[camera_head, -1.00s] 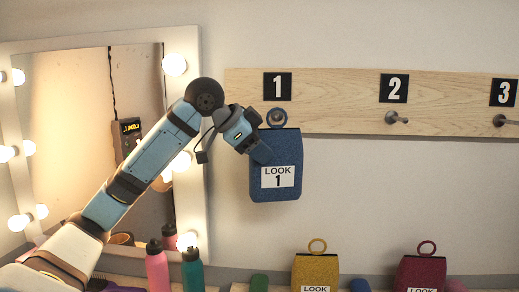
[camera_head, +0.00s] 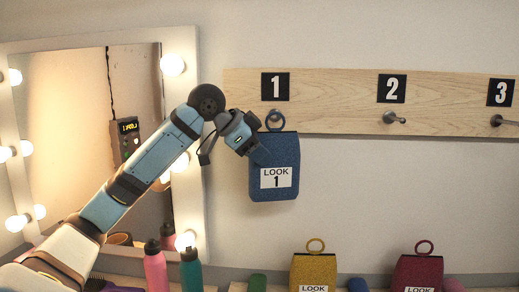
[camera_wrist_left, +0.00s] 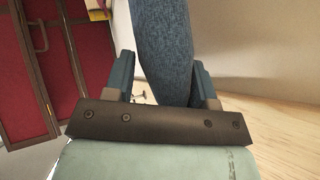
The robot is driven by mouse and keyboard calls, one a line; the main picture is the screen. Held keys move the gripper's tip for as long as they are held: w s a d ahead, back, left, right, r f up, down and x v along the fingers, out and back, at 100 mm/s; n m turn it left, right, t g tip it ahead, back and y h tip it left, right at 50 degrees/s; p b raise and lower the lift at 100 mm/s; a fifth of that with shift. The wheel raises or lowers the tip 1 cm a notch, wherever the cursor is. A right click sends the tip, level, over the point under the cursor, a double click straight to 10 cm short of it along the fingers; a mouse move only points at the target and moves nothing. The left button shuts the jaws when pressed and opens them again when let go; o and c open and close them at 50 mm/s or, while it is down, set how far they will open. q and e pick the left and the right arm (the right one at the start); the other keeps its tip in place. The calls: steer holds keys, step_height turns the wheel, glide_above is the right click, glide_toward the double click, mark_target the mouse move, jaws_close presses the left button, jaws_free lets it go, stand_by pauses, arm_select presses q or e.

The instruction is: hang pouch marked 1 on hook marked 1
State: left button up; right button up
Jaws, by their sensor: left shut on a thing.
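The blue pouch labelled LOOK 1 (camera_head: 274,190) hangs upright in front of the wall, just below the number 1 plate (camera_head: 276,86). Its blue ring (camera_head: 275,121) overlaps the place of hook 1, which is mostly hidden; I cannot tell whether the ring is around the hook or in front of it. My left gripper (camera_head: 259,154) is shut on the pouch at its upper left side. In the left wrist view the blue pouch (camera_wrist_left: 163,45) stands between the two fingers (camera_wrist_left: 163,85). My right gripper is not in view.
The wooden board (camera_head: 335,105) also carries hook 2 (camera_head: 390,117) and hook 3 (camera_head: 497,120), both bare. A yellow pouch (camera_head: 314,270) and a dark red pouch (camera_head: 418,272) stand below. Pink (camera_head: 155,268) and teal (camera_head: 191,271) bottles stand below my arm, before the lit mirror (camera_head: 75,130).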

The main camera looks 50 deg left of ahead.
arm_select(q)
steer(key=o, duration=1.3)
steer(key=shift+o, duration=0.2)
steer(key=v, duration=1.4)
steer(key=shift+w, duration=0.1)
